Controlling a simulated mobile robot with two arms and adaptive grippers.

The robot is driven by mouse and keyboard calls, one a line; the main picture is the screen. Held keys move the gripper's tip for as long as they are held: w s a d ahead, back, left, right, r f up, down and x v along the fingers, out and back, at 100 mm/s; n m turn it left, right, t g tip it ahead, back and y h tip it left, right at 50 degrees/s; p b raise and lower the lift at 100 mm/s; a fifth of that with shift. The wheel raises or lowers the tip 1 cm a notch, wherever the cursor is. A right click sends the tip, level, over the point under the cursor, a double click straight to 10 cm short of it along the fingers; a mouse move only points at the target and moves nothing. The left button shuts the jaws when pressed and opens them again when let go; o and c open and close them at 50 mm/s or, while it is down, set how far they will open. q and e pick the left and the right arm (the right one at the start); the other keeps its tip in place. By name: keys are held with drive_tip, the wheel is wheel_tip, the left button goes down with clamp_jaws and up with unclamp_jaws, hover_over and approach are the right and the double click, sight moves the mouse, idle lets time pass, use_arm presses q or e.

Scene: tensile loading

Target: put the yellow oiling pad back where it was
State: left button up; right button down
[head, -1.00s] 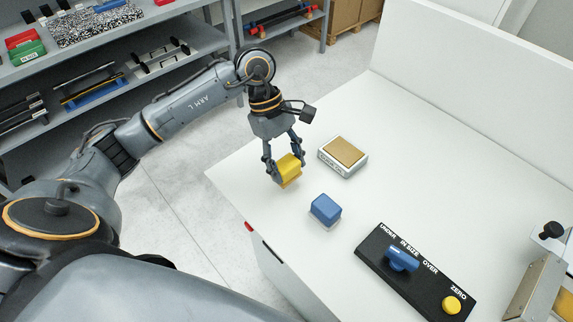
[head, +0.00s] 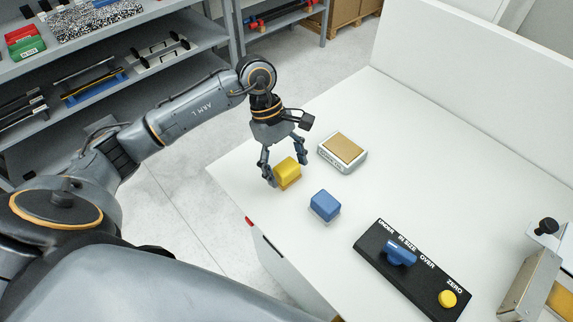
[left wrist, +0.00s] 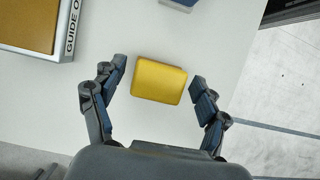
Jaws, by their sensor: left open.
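The yellow oiling pad (head: 287,171) rests on the white table near its left edge, beside the blue block. In the left wrist view the pad (left wrist: 159,80) lies between the spread fingers, with a gap on each side. My left gripper (head: 284,165) is open around the pad, coming from above, and not holding it. It also shows in the left wrist view (left wrist: 160,88). My right gripper is not in view.
A tray with a tan top (head: 342,152), lettered "GUIDE O...", sits just behind the pad. A blue block (head: 325,206) is to the right and nearer. A black panel (head: 413,268) with a blue knob and yellow button stands further right. Shelves (head: 120,75) are at the left.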

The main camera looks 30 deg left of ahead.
use_arm(q)
drive_tip(key=shift+r, duration=0.1)
drive_tip(key=shift+w+a+r, duration=0.1)
drive_tip(key=shift+r, duration=0.05)
drive_tip(key=b+v, duration=0.3)
drive_tip(key=v, duration=0.8)
drive_tip(key=shift+r+b, duration=0.3)
drive_tip(key=shift+r, duration=0.1)
